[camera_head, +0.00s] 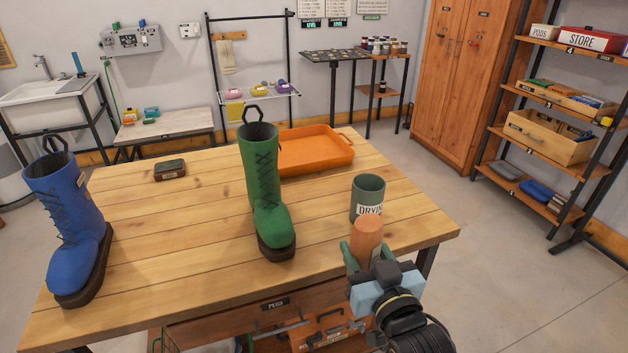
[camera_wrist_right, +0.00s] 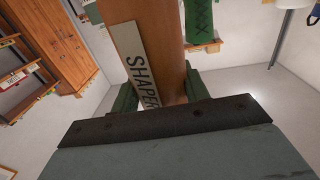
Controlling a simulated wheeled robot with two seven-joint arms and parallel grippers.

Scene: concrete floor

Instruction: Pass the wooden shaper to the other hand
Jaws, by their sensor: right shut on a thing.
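The wooden shaper (camera_head: 367,238) is an orange-brown block held upright at the table's front right edge. My right gripper (camera_head: 362,256) is shut on its lower part, with green fingers on either side. In the right wrist view the shaper (camera_wrist_right: 155,35) rises between the fingers (camera_wrist_right: 160,92), and a pale label reading "SHAPER" shows on it. The shaper's lower end is hidden by the gripper. My left gripper is not in view.
On the wooden table (camera_head: 165,240) stand a blue boot (camera_head: 68,225), a green boot (camera_head: 265,190), an orange tray (camera_head: 315,152), a small dark box (camera_head: 170,170) and a green "DRYING" cup (camera_head: 368,195) just behind the shaper. The table between the boots is clear.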

